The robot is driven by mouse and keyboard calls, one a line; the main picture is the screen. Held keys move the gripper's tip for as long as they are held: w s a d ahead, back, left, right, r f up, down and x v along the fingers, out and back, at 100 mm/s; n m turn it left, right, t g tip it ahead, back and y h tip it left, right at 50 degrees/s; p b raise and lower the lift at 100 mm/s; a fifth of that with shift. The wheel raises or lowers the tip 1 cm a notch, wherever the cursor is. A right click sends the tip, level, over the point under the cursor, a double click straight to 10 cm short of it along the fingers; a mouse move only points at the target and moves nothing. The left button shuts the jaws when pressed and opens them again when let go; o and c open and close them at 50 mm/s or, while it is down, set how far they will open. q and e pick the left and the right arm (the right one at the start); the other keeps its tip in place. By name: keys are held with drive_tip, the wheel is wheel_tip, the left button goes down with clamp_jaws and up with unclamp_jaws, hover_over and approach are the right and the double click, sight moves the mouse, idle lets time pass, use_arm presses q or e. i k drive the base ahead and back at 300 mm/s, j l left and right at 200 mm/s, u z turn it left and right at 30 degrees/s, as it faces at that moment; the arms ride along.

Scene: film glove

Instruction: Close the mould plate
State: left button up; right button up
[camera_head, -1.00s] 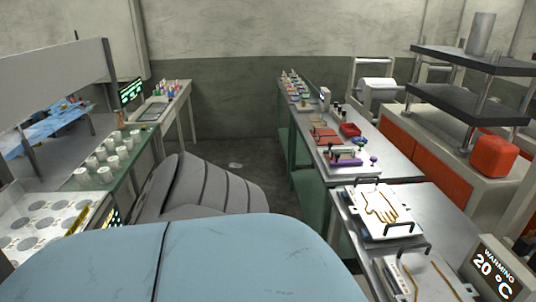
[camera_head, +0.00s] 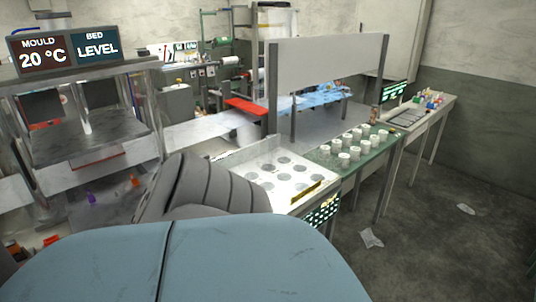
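No hand-outline mould plate shows in the camera_head view now. At the left stands a press-like frame (camera_head: 135,68) with a display (camera_head: 68,52) reading "MOULD 20 °C" and "BED LEVEL". A flat grey plate (camera_head: 95,143) sits inside this frame below its top; I cannot tell if it is the mould plate. Neither of my grippers is in view.
A white tray with round wells (camera_head: 236,168) stands mid-view, beside a green board (camera_head: 336,168) with several white cups. A bench (camera_head: 452,104) holds small coloured bottles at the right. Scraps (camera_head: 371,238) lie on the otherwise open floor.

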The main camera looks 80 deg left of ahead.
sight(116, 205)
drive_tip(key=u, duration=3.45)
drive_tip(key=i+j+u, duration=0.55)
drive_tip(key=j, duration=0.2)
drive_tip(key=i+j, duration=0.05)
